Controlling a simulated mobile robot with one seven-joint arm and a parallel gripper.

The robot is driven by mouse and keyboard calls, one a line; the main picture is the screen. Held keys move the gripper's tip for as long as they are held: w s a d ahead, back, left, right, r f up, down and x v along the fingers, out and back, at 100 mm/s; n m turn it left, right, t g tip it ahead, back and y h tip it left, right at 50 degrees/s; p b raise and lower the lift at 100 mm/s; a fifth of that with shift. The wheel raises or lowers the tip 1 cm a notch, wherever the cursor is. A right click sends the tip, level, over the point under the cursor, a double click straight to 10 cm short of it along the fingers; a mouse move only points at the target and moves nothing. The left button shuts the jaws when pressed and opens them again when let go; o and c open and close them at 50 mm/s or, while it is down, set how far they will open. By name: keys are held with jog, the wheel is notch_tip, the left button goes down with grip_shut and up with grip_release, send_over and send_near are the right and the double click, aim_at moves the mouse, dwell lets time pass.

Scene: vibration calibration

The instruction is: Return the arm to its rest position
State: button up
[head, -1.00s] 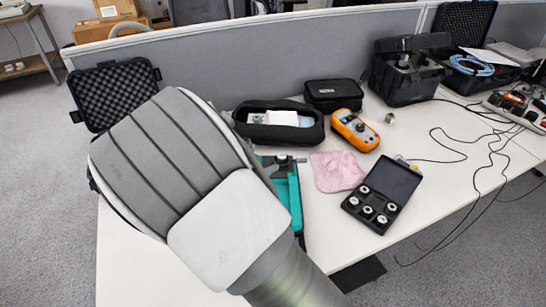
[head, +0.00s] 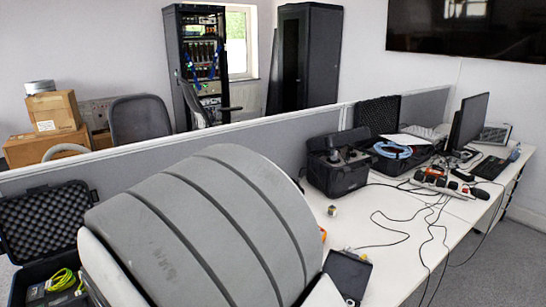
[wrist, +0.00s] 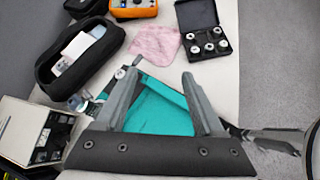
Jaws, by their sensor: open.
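My gripper (wrist: 160,102) shows in the wrist view with its two grey fingers spread apart and nothing between them. It is above the white desk, over a teal object (wrist: 158,110) that lies below and partly behind the fingers. In the head view my grey arm covers much of the lower middle and hides most of the near desk. My gripper is not visible in the head view.
The white desk (head: 420,235) holds a black open case (head: 338,172), cables and a power strip (head: 450,183). In the wrist view are a pink cloth (wrist: 155,43), a black box of fittings (wrist: 203,32), a black pouch (wrist: 77,58) and an orange meter (wrist: 134,8). A grey partition (head: 290,130) runs behind.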

jog(key=s+d+r+m+g, duration=0.1)
jog(key=d+r+m+g, duration=0.15)
jog(key=d+m, duration=0.2)
jog(key=s+d+r+m+g, duration=0.1)
jog(key=d+r+m, duration=0.2)
jog(key=d, duration=0.3)
jog(key=s+d+r+m+y+p, duration=0.2)
jog(key=s+d+r+m+y, duration=0.1)
jog(key=s+d+r+m, duration=0.3)
jog(key=s+d+r+m+y+p, duration=0.2)
jog(key=s+d+r+m, duration=0.4)
jog(key=s+m, duration=0.3)
jog(key=d+m+y, duration=0.1)
jog(key=m, duration=0.2)
jog(key=shift+s+d+r, duration=0.15)
jog(key=shift+s+d, duration=0.25)
jog(key=shift+m, duration=0.25)
